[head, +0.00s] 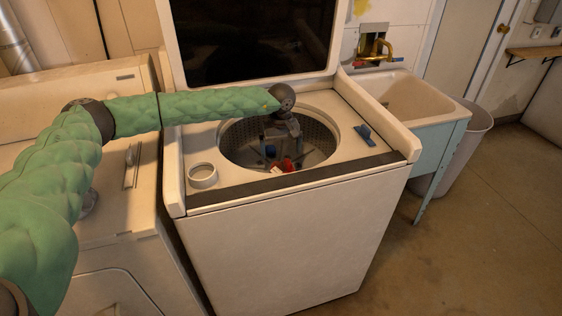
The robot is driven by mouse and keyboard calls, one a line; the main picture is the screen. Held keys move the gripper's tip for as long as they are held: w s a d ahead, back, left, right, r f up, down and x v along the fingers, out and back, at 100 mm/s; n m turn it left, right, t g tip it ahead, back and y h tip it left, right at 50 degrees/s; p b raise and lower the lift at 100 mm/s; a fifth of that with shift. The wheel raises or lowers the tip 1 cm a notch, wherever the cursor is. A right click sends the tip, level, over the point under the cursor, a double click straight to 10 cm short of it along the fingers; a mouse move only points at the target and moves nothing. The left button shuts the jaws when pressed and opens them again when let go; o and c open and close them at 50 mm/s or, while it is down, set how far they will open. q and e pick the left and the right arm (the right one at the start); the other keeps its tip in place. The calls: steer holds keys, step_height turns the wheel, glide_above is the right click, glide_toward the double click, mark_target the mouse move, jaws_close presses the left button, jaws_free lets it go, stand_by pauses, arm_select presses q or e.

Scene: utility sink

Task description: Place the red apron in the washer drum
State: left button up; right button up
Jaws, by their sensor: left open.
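The washer drum (237,146) is the open round metal tub in the top of the white washer (290,250), whose lid is raised. My left gripper (284,160) points down into the drum opening and is open. A small red item with a white patch (287,166) shows low in the drum, right at the gripper's fingertips. It may be the red apron, but most of it is hidden by the gripper and the drum rim. I cannot tell whether the fingers touch it. My right gripper is not in view.
A small blue item (365,134) lies on the washer top, right of the opening. A pale ring-shaped port (202,176) is at the front left. A utility sink (415,98) stands right, with a grey bin (475,135) beside it. Another white appliance (120,270) stands left. The floor at right is clear.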

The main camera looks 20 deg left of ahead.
mark_target(281, 163)
arm_select(q)
step_height(281, 163, up, 6)
steer(key=shift+f+b, duration=0.15)
steer(key=shift+b, duration=0.2)
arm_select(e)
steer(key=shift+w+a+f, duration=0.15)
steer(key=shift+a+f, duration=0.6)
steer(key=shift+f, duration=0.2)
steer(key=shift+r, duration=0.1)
